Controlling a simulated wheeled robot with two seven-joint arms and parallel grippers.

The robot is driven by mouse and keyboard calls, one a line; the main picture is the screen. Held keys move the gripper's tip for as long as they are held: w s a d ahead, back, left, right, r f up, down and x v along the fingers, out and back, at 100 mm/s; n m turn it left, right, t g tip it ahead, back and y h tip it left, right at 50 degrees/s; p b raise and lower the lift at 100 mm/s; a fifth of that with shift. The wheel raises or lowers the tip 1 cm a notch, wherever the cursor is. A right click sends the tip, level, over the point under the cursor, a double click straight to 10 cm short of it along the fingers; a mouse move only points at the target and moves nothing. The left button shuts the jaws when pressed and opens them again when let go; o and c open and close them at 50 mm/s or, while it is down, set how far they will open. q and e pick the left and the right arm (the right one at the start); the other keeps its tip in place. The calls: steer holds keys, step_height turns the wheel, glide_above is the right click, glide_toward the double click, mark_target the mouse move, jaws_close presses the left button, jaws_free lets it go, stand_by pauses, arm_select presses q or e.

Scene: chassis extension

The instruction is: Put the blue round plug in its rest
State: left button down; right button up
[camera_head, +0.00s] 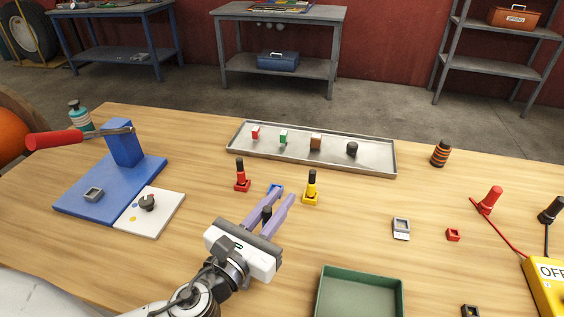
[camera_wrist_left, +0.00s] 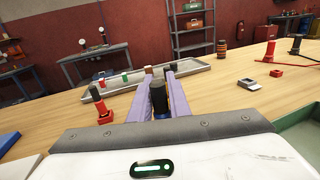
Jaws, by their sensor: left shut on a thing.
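My left gripper (camera_head: 283,196) has purple fingers shut on a plug with a black handle (camera_head: 266,214). The handle stands up between the fingers, close to the palm, in the head view and the left wrist view (camera_wrist_left: 158,97). My right gripper is not in view.
A metal tray (camera_head: 375,165) with several small blocks lies behind the plugs. A green bin (camera_head: 360,280) is at the front right of the gripper. A blue base (camera_head: 80,200) with a white plate (camera_head: 165,215) is at left. The wood between is clear.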

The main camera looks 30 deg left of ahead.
arm_select(q)
steer(key=s+d+r, duration=0.1)
steer(key=s, duration=0.7)
steer(key=shift+d+r, duration=0.25)
steer(key=shift+d, duration=0.05)
steer(key=shift+w+d, duration=0.1)
